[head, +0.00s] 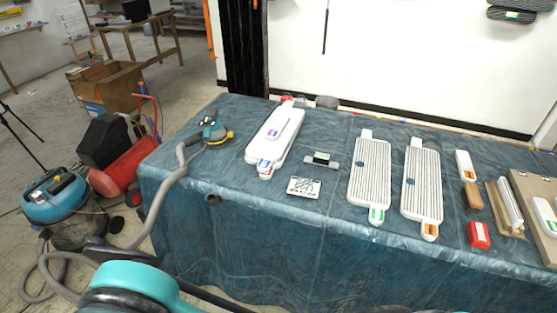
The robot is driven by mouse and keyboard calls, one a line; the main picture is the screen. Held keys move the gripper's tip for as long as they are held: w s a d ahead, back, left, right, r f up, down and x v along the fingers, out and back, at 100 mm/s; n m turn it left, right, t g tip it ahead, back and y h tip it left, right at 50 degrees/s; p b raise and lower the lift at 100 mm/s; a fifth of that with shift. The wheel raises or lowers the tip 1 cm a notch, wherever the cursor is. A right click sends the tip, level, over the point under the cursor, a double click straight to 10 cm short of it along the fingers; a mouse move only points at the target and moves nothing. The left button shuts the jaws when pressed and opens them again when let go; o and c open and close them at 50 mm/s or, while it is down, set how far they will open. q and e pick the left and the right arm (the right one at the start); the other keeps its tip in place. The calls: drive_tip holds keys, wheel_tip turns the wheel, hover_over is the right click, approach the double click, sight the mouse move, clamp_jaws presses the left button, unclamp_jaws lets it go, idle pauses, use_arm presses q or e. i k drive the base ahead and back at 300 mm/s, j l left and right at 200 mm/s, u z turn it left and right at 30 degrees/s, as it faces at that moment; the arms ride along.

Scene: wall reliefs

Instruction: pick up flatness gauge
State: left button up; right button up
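A small grey bar with a dark and white block at its middle (321,160) lies on the blue-covered table (240,225). It may be the flatness gauge, but it is too small to be sure. A white card with black markings (304,187) lies just in front of it, apart from it. Neither of my grippers shows in the head view. A teal and black rounded part at the bottom left edge seems to be my own arm.
White sanding boards (275,138) lie left of the bar. Two ribbed boards (369,176) (422,185) lie right of it, then a red block (479,235). A sander (212,130) with a grey hose lies at the left end; a vacuum (60,200) stands on the floor.

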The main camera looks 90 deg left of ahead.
sight(324, 159)
drive_tip(key=u, duration=2.7)
